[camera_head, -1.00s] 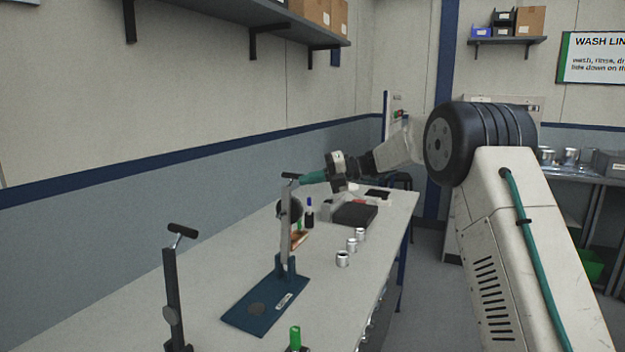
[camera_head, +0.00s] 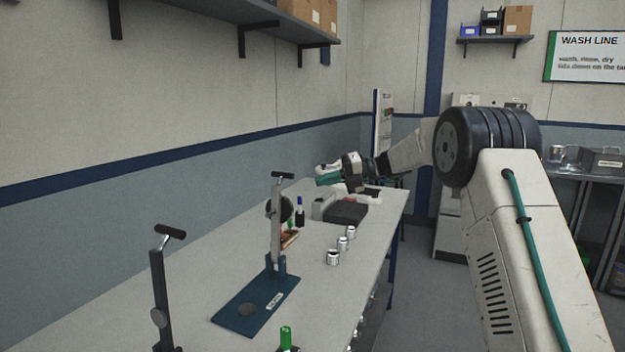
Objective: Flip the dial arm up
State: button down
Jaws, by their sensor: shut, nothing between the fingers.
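The dial stand has a blue base plate (camera_head: 256,306) on the bench. Its pale dial arm (camera_head: 276,225) stands upright from the hinge at the plate's rear edge. A black cross handle (camera_head: 283,175) tops the arm, and a dark round dial (camera_head: 286,208) shows behind it, partly covered. My gripper (camera_head: 320,175), with teal and white parts at its front, is shut and empty. In the picture it is to the right of the handle, with a gap between them.
A second dark post with a cross handle (camera_head: 170,232) stands at the near left. Several metal cylinders (camera_head: 333,257) stand right of the plate. A green-capped item (camera_head: 286,336) is at the near edge. A dark box (camera_head: 346,213) and a marker-like bottle (camera_head: 299,212) stand farther back.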

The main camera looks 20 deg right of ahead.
jog(key=shift+s+d+f, duration=0.15)
jog(key=shift+s+d, duration=0.1)
jog(key=shift+d, duration=0.45)
jog(key=shift+s+d+f, duration=0.15)
jog(key=shift+s+d, duration=0.1)
jog(key=shift+d, duration=0.4)
jog(key=s+a+f+n+g+h, duration=0.1)
jog(key=s+f+n+g+h, duration=0.1)
jog(key=s+f+n, duration=0.35)
jog(key=s+f+n+g+h, duration=0.1)
jog(key=s+f+n+h, duration=0.15)
jog(key=s+n, duration=0.5)
jog(key=s+r+n+h, duration=0.1)
jog(key=s+n+h, duration=0.4)
jog(key=s, duration=1.5)
jog(key=s+a+n+t+h, duration=0.1)
jog(key=s+n+h, duration=0.4)
jog(key=s+n, duration=1)
jog(key=shift+s+r+n, duration=0.4)
jog(key=shift+s, duration=2.4)
jog(key=shift+h, duration=0.25)
